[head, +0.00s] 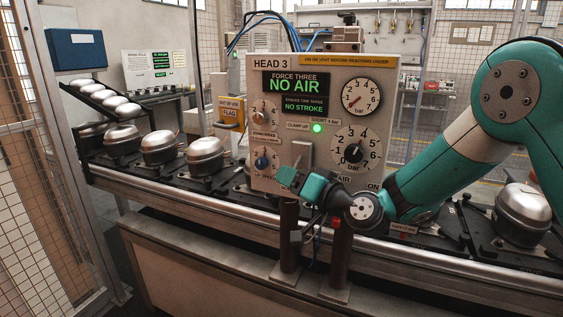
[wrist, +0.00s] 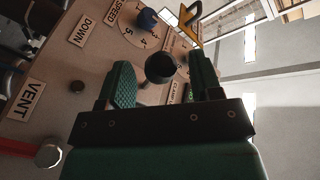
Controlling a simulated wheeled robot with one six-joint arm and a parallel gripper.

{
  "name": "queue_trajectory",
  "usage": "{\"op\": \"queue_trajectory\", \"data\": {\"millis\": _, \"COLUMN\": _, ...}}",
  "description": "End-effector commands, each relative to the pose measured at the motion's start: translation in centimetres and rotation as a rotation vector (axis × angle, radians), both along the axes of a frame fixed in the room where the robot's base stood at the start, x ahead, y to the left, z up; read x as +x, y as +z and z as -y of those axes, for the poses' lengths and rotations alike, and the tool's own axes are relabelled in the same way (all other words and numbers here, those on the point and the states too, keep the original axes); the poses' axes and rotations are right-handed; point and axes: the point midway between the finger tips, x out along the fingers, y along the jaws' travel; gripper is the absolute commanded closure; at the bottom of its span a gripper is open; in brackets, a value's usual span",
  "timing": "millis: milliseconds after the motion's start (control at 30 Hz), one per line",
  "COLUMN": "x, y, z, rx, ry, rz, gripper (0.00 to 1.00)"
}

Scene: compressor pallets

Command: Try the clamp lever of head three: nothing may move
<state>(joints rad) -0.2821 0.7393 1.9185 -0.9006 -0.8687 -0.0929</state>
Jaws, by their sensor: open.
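The head three panel (head: 330,90) stands over the conveyor line in the head view. Its screen (head: 298,95) reads "FORCE THREE NO AIR" and "NO STROKE", and a green lamp (head: 317,128) is lit beside the "CLAMP UP" label. My gripper (head: 297,180) is in front of the panel's lower part. In the wrist view my gripper (wrist: 160,62) is open, and a dark round knob (wrist: 160,68) shows between its fingers, with a "CLAMP" label (wrist: 174,92) close by. The knob looks like the clamp lever's end.
A pressure gauge (head: 361,97) and a dial (head: 353,150) are on the panel. Several silver compressors (head: 162,147) line the conveyor (head: 150,182). A mesh fence (head: 30,150) stands at left.

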Motion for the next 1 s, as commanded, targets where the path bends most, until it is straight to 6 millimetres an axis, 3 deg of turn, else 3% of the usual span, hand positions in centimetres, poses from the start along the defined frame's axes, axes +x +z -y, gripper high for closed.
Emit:
{"op": "queue_trajectory", "data": {"millis": 233, "x": 2.1, "y": 0.1, "z": -2.2, "rx": 0.0, "ry": 0.0, "rz": 0.0, "gripper": 0.41}}
{"op": "queue_trajectory", "data": {"millis": 600, "x": 2.5, "y": -0.1, "z": -2.6, "rx": 0.0, "ry": -0.001, "rz": 0.0, "gripper": 0.41}}
{"op": "queue_trajectory", "data": {"millis": 867, "x": 2.5, "y": 0.0, "z": -2.5, "rx": 0.0, "ry": -0.001, "rz": 0.0, "gripper": 1.0}}
{"op": "queue_trajectory", "data": {"millis": 1000, "x": 2.5, "y": 0.0, "z": -2.5, "rx": 0.0, "ry": -0.002, "rz": 0.001, "gripper": 1.0}}
